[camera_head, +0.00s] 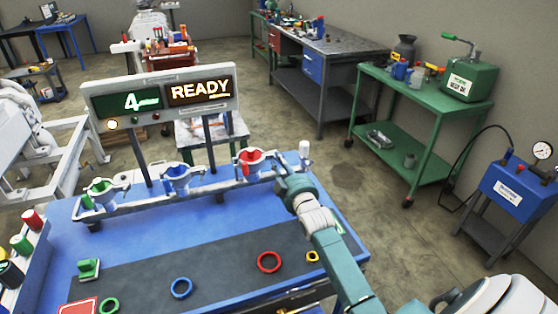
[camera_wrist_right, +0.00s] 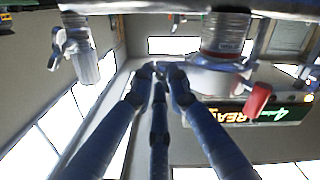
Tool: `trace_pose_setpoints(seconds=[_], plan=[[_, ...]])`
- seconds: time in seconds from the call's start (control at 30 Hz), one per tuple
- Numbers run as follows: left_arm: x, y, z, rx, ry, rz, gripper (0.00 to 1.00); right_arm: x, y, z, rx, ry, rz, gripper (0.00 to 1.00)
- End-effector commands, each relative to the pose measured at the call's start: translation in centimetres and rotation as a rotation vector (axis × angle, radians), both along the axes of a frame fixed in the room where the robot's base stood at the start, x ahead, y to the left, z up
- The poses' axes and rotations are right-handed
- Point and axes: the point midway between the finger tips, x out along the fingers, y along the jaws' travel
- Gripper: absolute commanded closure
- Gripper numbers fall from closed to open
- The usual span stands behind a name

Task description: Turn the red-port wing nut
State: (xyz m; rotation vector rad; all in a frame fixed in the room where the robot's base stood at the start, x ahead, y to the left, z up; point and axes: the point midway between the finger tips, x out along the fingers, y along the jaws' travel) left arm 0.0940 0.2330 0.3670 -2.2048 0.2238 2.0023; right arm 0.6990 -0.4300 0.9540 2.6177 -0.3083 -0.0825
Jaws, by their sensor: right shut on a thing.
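The red port (camera_head: 249,161), a metal fitting with a red insert, is at the right end of the rail on the blue bench. My right gripper (camera_head: 281,172) reaches to its right side from the front right. In the right wrist view my right gripper (camera_wrist_right: 160,72) has its fingers closed together beside the metal port body (camera_wrist_right: 215,78). They are shut on the red-port wing nut, which the fingers mostly hide. A red tab (camera_wrist_right: 258,97) shows beside the port body. My left gripper is not in view.
The blue port (camera_head: 178,176) and green port (camera_head: 101,192) stand left along the rail. The sign (camera_head: 163,97) behind reads 4 and READY. Red (camera_head: 269,262), blue (camera_head: 181,288) and yellow (camera_head: 312,256) rings lie on the dark mat. A white-capped post (camera_head: 304,150) stands right of the gripper.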

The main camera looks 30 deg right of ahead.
Motion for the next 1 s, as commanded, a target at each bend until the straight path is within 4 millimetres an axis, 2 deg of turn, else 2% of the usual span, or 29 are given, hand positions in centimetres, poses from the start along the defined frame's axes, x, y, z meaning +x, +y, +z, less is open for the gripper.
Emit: trace_pose_setpoints(seconds=[0.03, 0.7, 1.0], plan=[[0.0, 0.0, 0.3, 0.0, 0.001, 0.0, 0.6, 0.0, -0.3, 0.5, 0.04, -0.017, -0.004, 1.0], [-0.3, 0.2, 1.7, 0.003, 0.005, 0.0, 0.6, 0.0, -0.4, 0.1, 0.653, -0.165, -0.003, 1.0], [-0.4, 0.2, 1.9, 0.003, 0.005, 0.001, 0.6, 0.0, -0.4, 0.0, 0.866, -0.216, -0.004, 1.0]])
